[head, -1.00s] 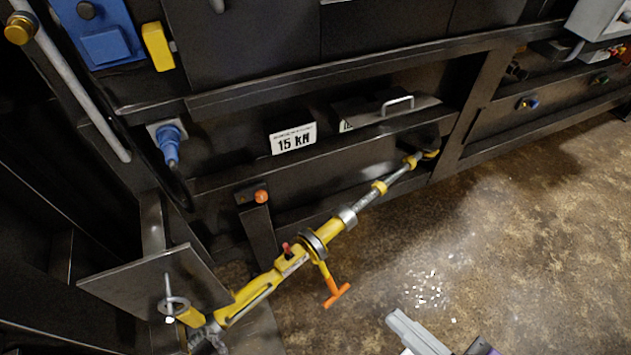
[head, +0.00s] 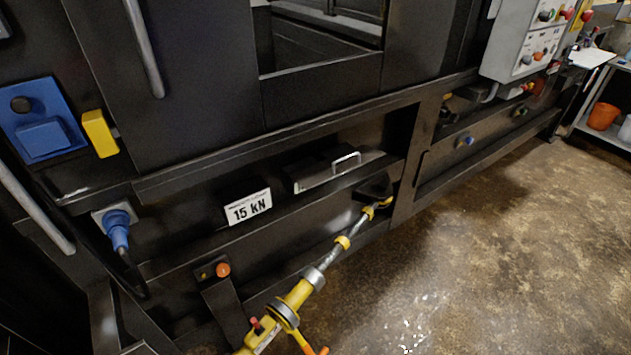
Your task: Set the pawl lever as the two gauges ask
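A yellow ratchet-like tensioner (head: 297,297) lies slanted along the front of the dark machine, its lower end cut off by the bottom edge. Its grey rod (head: 329,256) runs up right to a dark bracket (head: 374,188). A small red-tipped part (head: 254,322) and a grey ring (head: 284,314) sit on its body; I cannot tell whether the red part is the pawl lever. An orange handle (head: 316,351) is partly cut off below. A white plate reading "15 kN" (head: 249,207) is on the machine. No gauge face is readable. My gripper is not in view.
An orange knob on a dark post (head: 222,269) stands left of the tensioner. A blue plug with cable (head: 118,230) is at left. A grey control box (head: 530,45) is at upper right. Open brown floor (head: 500,250) lies to the right.

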